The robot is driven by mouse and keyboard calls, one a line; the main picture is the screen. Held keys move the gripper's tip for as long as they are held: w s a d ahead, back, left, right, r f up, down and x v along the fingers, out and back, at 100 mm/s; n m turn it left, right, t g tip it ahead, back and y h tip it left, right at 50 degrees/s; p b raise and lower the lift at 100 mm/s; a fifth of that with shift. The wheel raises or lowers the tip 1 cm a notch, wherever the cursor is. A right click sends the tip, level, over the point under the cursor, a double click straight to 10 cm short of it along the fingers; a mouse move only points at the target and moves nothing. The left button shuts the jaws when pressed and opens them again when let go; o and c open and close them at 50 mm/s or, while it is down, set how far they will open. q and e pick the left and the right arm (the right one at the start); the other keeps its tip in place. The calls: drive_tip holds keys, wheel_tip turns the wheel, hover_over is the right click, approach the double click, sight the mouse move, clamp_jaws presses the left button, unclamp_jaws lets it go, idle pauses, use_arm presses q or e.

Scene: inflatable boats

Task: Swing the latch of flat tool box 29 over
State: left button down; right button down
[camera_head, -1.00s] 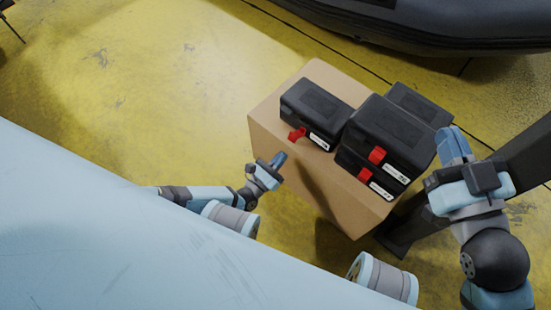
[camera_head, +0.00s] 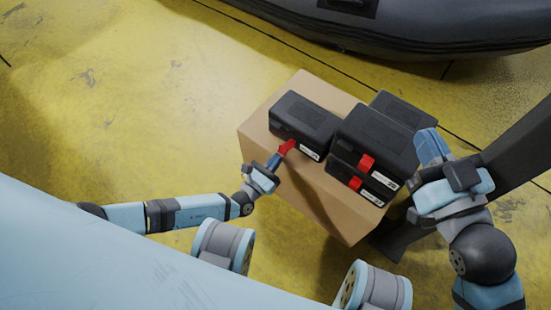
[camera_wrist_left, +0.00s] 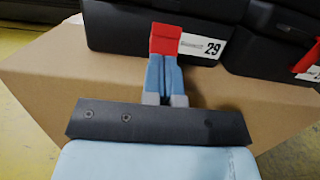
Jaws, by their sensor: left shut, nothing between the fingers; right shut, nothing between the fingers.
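Flat tool box 29 (camera_head: 303,119) is a black case on the left of a brown cardboard box. Its red latch (camera_head: 287,147) sticks out from its front, beside a white label. My right gripper (camera_head: 432,146) is shut and empty, right of the other cases.
The cardboard box (camera_head: 325,205) carries several black cases; two are stacked (camera_head: 375,140) right of box 29, with red latches, and another (camera_head: 402,108) stands behind. A dark inflatable boat (camera_head: 420,28) lies behind. Yellow floor (camera_head: 130,100) is clear at left.

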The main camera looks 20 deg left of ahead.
use_arm(q)
drive_tip(key=shift+r, duration=0.2)
drive_tip(key=shift+r+g+p, duration=0.1)
drive_tip(key=shift+g+p, duration=0.2)
drive_tip(key=shift+p, duration=0.1)
drive_tip(key=shift+r+g+y+p, duration=0.1)
drive_tip(key=shift+g+y+p, duration=0.3)
drive_tip(key=shift+p, duration=0.15)
use_arm(e)
drive_tip(key=shift+s+a+f+m+g+h, duration=0.35)
drive_tip(key=shift+s+m+g, duration=0.2)
drive_tip(key=shift+m, duration=0.25)
